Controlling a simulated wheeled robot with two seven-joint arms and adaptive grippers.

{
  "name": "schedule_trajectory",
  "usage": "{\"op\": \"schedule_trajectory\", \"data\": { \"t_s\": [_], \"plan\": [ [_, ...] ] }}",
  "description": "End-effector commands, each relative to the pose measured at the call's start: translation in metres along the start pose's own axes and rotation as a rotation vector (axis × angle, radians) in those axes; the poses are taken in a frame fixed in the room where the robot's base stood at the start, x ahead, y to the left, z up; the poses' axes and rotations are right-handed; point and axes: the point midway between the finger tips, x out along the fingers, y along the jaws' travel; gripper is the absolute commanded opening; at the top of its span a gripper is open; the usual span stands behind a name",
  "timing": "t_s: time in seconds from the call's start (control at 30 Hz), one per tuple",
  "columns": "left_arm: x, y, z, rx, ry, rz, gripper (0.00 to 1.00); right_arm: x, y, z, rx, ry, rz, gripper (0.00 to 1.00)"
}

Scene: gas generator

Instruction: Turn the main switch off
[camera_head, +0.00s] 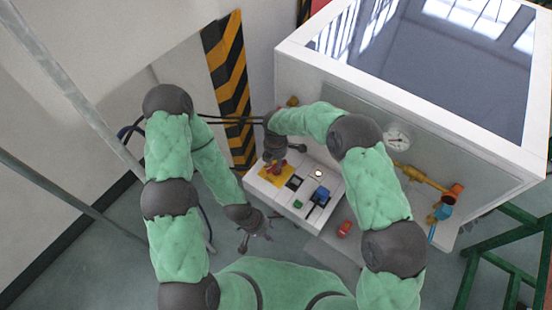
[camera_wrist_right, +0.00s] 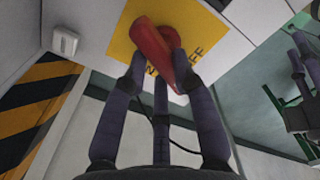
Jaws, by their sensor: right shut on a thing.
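The main switch is a red handle on a yellow plate (camera_head: 264,180), at the left end of the white control panel in the head view. In the right wrist view the red handle (camera_wrist_right: 152,45) slants across the yellow plate (camera_wrist_right: 190,22), whose lettering is partly covered. My right gripper (camera_head: 275,160) is over the switch, with its fingers (camera_wrist_right: 160,66) shut around the red handle. It hides part of the handle in the head view. My left gripper (camera_head: 256,234) hangs empty, fingers spread, below and left of the panel, touching nothing.
The panel also carries a blue switch (camera_head: 320,196), a green button (camera_head: 298,204) and a round light (camera_head: 318,173). A red object (camera_head: 344,229) is beside the panel. A gauge (camera_head: 397,138) and pipes (camera_head: 422,177) are at the right. A striped pillar (camera_head: 229,85) stands behind.

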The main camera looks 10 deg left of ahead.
Motion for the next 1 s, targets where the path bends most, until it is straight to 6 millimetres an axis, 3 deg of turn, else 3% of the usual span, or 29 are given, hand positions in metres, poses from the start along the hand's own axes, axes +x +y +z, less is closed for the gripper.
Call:
{"op": "schedule_trajectory", "data": {
  "t_s": [0.5,1.0],
  "plan": [
    [-0.019,0.007,0.001,0.000,0.000,0.000,0.40,-0.001,0.000,-0.002,-0.372,0.000,0.001,0.00],
    [-0.022,0.008,0.001,0.000,0.000,0.000,0.40,0.000,0.000,-0.002,-0.463,-0.001,0.001,0.00]
  ]
}}
